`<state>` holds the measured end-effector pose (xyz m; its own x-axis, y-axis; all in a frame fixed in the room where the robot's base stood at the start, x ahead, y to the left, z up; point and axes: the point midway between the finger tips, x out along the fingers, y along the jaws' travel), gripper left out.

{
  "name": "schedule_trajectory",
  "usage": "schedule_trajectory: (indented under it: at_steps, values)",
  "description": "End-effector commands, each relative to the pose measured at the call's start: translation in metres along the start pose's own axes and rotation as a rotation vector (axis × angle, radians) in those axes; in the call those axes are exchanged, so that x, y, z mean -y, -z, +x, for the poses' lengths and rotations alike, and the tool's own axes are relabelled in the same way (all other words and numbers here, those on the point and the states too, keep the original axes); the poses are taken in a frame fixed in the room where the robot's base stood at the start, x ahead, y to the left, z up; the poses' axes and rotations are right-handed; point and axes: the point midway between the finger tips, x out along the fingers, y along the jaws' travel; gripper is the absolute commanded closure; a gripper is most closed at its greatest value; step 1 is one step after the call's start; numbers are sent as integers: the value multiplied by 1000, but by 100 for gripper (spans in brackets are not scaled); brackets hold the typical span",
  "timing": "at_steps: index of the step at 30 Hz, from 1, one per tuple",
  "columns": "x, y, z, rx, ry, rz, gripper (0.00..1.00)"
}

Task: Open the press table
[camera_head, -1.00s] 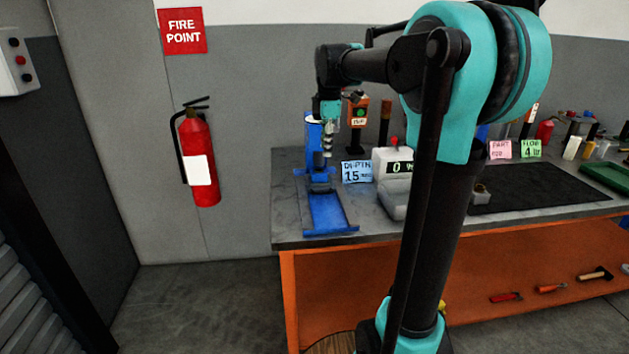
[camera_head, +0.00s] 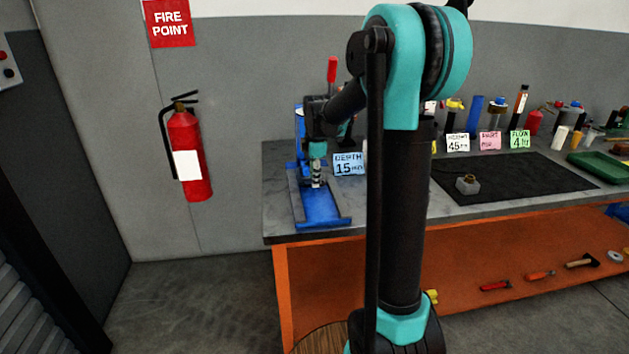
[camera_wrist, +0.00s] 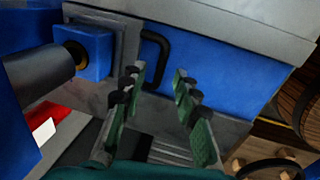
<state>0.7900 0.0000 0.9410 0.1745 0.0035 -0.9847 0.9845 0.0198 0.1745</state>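The blue press (camera_head: 301,135) stands at the left end of the workbench, partly hidden by my arm. Its low blue table or base (camera_head: 320,212) extends toward the front. In the wrist view a blue plate (camera_wrist: 225,75) carries a black U-shaped handle (camera_wrist: 164,48). My gripper (camera_head: 316,182) points down over the blue base; in the wrist view its green-padded fingers (camera_wrist: 160,78) are apart and empty. The handle lies just beyond the fingertips, toward the left finger; I cannot tell whether they touch.
A dark cylinder with a blue block (camera_wrist: 82,52) is close on the left in the wrist view. A depth sign (camera_head: 348,164) stands beside the press. A black mat (camera_head: 515,178) lies on the bench (camera_head: 400,200). A fire extinguisher (camera_head: 186,155) hangs on the wall.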

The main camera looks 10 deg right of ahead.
Motion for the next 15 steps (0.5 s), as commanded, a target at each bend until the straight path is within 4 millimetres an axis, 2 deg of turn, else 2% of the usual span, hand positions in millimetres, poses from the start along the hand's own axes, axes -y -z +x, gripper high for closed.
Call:
schedule_trajectory:
  at_steps: [6,15]
  values:
    - [0,0,16,0,0,0,69]
    - [0,0,17,0,0,0,70]
